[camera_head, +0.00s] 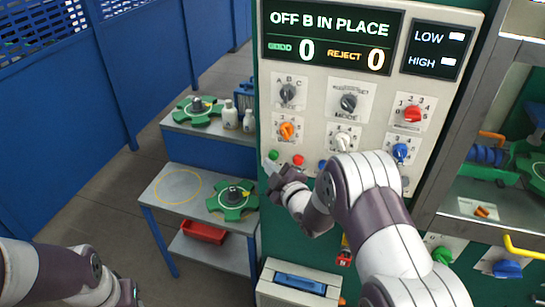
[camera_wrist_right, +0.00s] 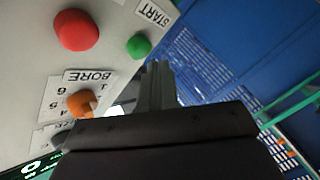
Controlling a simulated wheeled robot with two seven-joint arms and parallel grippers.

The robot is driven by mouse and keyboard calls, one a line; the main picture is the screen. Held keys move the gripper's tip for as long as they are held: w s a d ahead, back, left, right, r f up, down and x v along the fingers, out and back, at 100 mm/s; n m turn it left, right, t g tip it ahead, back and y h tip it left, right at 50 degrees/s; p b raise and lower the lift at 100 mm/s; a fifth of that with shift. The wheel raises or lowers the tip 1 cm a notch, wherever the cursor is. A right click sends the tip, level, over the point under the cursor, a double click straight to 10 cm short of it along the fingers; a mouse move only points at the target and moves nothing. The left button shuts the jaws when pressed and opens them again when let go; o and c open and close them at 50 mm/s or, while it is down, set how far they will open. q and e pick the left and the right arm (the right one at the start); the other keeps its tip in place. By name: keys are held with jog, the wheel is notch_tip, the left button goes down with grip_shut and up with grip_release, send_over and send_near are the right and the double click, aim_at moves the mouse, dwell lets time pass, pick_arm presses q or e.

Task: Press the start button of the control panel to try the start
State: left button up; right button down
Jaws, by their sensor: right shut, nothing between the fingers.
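The control panel (camera_head: 320,115) is a pale upright board with a dark display reading "OFF B IN PLACE", good 0 and reject 0. The green start button (camera_head: 274,155) is at its lower left, beside a red button (camera_head: 298,160). In the right wrist view the green start button (camera_wrist_right: 139,46) is under a START label (camera_wrist_right: 152,12), with the red button (camera_wrist_right: 76,30) to its left. My right gripper (camera_head: 268,168) is shut and empty, just below the green button. Its fingertips (camera_wrist_right: 158,68) appear close beside the button; contact cannot be told. My left arm shows at lower left, its gripper out of view.
Several knobs, including an orange one (camera_head: 287,131), sit above the buttons. Left of the panel, shelves hold green fixtures (camera_head: 232,212), white bottles (camera_head: 230,116) and a red bin (camera_head: 203,232). A metal-framed bay (camera_head: 455,120) stands to the right.

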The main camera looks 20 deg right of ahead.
jog(key=shift+s+a, duration=0.7)
jog(key=shift+s, duration=0.35)
jog(key=shift+s+a, duration=0.7)
jog(key=shift+s, duration=0.3)
